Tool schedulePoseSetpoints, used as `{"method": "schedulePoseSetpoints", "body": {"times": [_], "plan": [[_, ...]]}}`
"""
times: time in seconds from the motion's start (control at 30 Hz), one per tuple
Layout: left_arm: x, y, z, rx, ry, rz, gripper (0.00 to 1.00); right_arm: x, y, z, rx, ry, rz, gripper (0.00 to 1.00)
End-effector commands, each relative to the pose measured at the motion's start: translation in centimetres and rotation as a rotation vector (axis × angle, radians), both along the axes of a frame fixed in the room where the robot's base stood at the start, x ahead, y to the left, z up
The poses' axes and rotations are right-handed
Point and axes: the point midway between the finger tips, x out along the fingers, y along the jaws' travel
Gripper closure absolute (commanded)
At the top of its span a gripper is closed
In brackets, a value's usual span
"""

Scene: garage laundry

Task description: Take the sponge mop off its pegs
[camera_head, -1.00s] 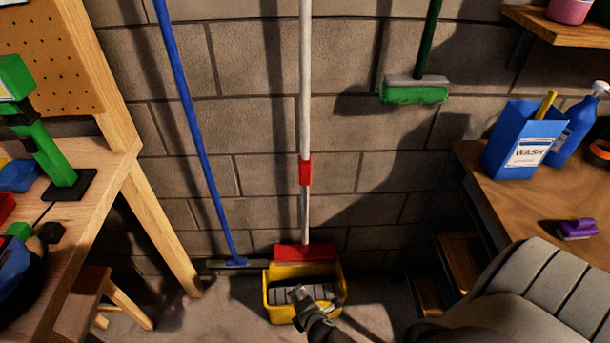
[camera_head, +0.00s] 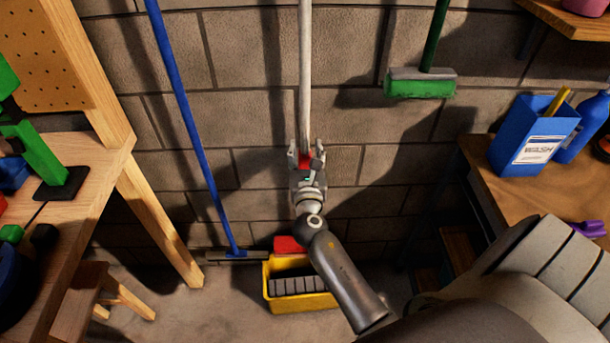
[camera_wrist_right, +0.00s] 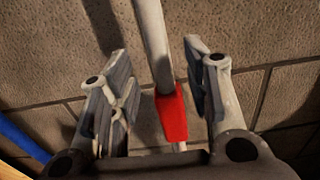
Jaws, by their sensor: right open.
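The sponge mop (camera_head: 305,70) seems to be the one with a white pole, red collar and red head; it hangs upright along the block wall. Its pegs are not in view. My right gripper (camera_head: 306,153) is open at the red collar, one finger on each side of the pole. In the right wrist view the pole (camera_wrist_right: 152,40) and red collar (camera_wrist_right: 171,116) show between the open fingers (camera_wrist_right: 160,88), with a gap on both sides. The red head (camera_head: 289,244) is partly hidden behind my right arm. My left gripper is not in view.
A yellow bucket (camera_head: 267,288) stands on the floor below the head. A blue-handled tool (camera_head: 190,115) leans at the left, and a green brush (camera_head: 420,88) hangs at the right. A workbench (camera_head: 95,165) is left; a table (camera_head: 500,190) with a blue wash box (camera_head: 530,140) is right.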

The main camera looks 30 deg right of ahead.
Motion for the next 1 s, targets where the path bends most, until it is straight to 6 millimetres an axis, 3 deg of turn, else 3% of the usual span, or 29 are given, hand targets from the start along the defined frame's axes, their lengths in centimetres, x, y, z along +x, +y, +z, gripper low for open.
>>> {"method": "schedulePoseSetpoints", "body": {"times": [0.4,0.7,1.0], "plan": [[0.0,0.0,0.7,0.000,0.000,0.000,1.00,4.2,-2.6,0.5,0.001,-0.001,-0.001,0.56],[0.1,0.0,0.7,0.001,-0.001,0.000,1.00,4.7,-2.8,0.5,0.002,0.000,0.000,0.56],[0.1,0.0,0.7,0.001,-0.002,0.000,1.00,4.7,-2.8,0.5,0.002,0.000,0.000,0.93]]}}
